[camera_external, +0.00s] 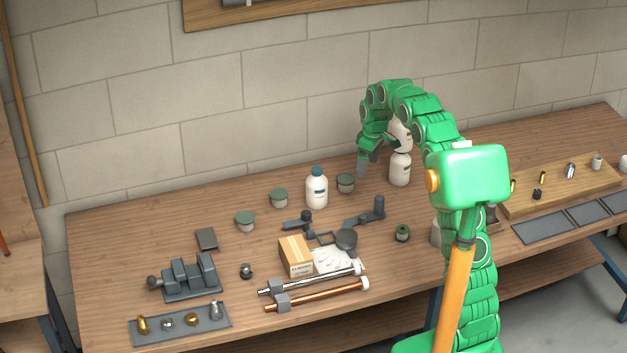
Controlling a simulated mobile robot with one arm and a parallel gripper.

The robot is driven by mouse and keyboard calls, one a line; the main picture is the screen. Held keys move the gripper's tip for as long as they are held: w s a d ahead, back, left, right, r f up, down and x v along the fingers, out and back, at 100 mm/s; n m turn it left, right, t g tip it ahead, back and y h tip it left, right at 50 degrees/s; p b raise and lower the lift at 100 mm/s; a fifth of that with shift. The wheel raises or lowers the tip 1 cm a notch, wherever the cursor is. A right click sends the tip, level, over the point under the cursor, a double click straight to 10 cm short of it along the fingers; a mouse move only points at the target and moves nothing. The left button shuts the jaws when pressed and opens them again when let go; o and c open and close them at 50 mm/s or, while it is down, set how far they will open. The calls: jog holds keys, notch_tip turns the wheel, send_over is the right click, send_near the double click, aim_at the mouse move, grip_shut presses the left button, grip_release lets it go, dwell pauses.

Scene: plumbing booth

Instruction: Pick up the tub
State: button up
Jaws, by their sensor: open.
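Three small tubs with green-grey lids stand on the wooden workbench (110,240). One tub (346,184) is at the back, just right of a white bottle. A second tub (279,198) is left of that bottle, and a third tub (245,221) is further left and nearer the front. Which of them is the task's tub I cannot tell. My gripper (370,163) is open and points down, above and slightly right of the first tub. It appears empty. From this view I cannot tell its exact depth relative to that tub.
A white bottle (317,190) stands close left of the first tub, another white bottle (400,170) to its right. Dark fittings (372,211), a cardboard box (295,255), pipes (318,297) and a vise (190,279) lie in front. The bench's back left is clear.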

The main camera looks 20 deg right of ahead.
aim_at(346, 178)
jog(key=w+f+n, duration=0.1)
jog(key=w+f, duration=0.2)
jog(key=w, duration=0.1)
jog(key=w+a+f+n, duration=0.1)
jog(key=w+f, duration=0.2)
jog(key=w, duration=0.1)
jog(key=w+f+n, duration=0.1)
jog(key=w+f, duration=0.2)
jog(key=w, duration=0.2)
jog(key=shift+a+f+t+y, duration=0.25)
jog(key=shift+f+t+y, duration=0.05)
jog(key=shift+t, duration=0.1)
jog(key=shift+w+a+f, duration=0.15)
jog(key=shift+f, duration=1.3)
jog(key=shift+w+f, duration=0.2)
jog(key=shift+f, duration=1.1)
jog(key=shift+w+f, duration=0.15)
jog(key=shift+f, duration=1.1)
jog(key=shift+c, duration=0.3)
jog(key=c, duration=1)
